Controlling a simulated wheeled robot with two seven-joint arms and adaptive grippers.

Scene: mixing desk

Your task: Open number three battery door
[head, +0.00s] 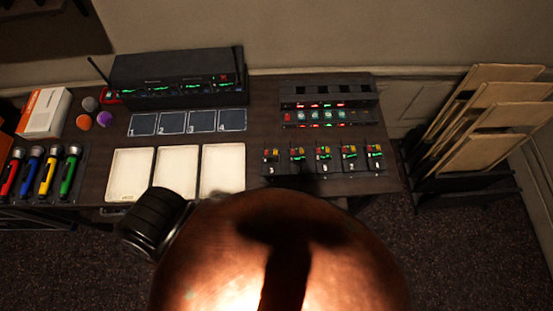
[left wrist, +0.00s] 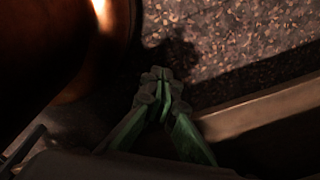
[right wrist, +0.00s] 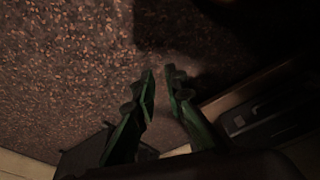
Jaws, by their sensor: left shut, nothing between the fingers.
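A row of small dark battery units with red, yellow and green tops (head: 323,158) stands on a black base at the desk's right front. Small digits mark their fronts; the leftmost unit (head: 271,157) seems to read 3, but the digits are too small to be sure. I cannot make out the state of any door. My left gripper (left wrist: 163,82), seen only in the left wrist view, is shut and empty over the speckled floor. My right gripper (right wrist: 161,80), seen only in the right wrist view, has a narrow gap between its fingertips, with nothing in it.
A receiver rack (head: 180,77) with antennas stands at the back. Numbered dark squares (head: 172,122) and white trays (head: 176,172) lie before it. A rack of boards (head: 495,110) stands right. A copper rounded shape (head: 220,245) blocks the lower middle.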

